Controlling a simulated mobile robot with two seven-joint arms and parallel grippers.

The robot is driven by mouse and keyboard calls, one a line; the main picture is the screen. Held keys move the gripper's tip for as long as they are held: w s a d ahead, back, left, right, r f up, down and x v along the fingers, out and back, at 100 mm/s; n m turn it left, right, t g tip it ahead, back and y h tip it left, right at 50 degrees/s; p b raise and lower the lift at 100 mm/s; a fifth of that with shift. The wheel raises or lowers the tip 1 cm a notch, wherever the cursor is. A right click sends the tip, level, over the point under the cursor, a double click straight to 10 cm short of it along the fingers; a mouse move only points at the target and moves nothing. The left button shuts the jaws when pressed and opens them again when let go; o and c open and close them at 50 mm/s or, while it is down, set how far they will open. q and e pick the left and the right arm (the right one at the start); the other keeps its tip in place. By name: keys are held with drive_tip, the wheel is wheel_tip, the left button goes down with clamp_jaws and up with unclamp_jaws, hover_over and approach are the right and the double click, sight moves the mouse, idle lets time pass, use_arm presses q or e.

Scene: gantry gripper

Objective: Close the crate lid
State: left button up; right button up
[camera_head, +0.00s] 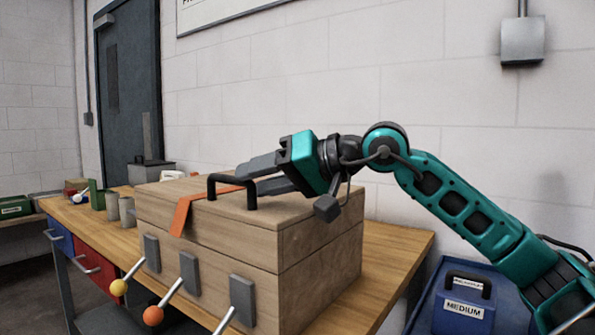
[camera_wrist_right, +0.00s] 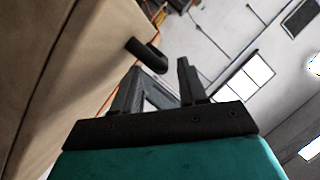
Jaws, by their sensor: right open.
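The wooden crate (camera_head: 210,250) stands on the wooden workbench. Its lid (camera_head: 285,207) lies flat on the body, with a thin seam between them. A black handle (camera_head: 232,190) stands up from the lid's top; a handle also shows in the right wrist view (camera_wrist_right: 146,54). An orange strap (camera_head: 182,215) runs across the lid and hangs over the front. My right gripper (camera_head: 262,175) is open, just above the lid beside the handle, its fingers pointing left. In the right wrist view its two fingers (camera_wrist_right: 158,85) are apart with nothing visible between them. My left gripper is not in view.
Levers with a yellow knob (camera_head: 118,287) and an orange knob (camera_head: 153,316) stick out in front of the crate. A blue case (camera_head: 463,300) marked MEDIUM is at the lower right. Cups (camera_head: 113,207) and small items stand on the bench at left. A wall is behind.

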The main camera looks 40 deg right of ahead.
use_arm(q)
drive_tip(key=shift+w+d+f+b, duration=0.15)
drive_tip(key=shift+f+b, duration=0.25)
drive_tip(key=shift+b, duration=0.3)
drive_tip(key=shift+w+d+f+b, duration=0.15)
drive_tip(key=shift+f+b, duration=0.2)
drive_tip(key=shift+b, duration=0.3)
use_arm(e)
drive_tip(key=v, duration=0.8)
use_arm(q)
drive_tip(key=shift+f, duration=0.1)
use_arm(e)
drive_tip(key=shift+a, duration=0.15)
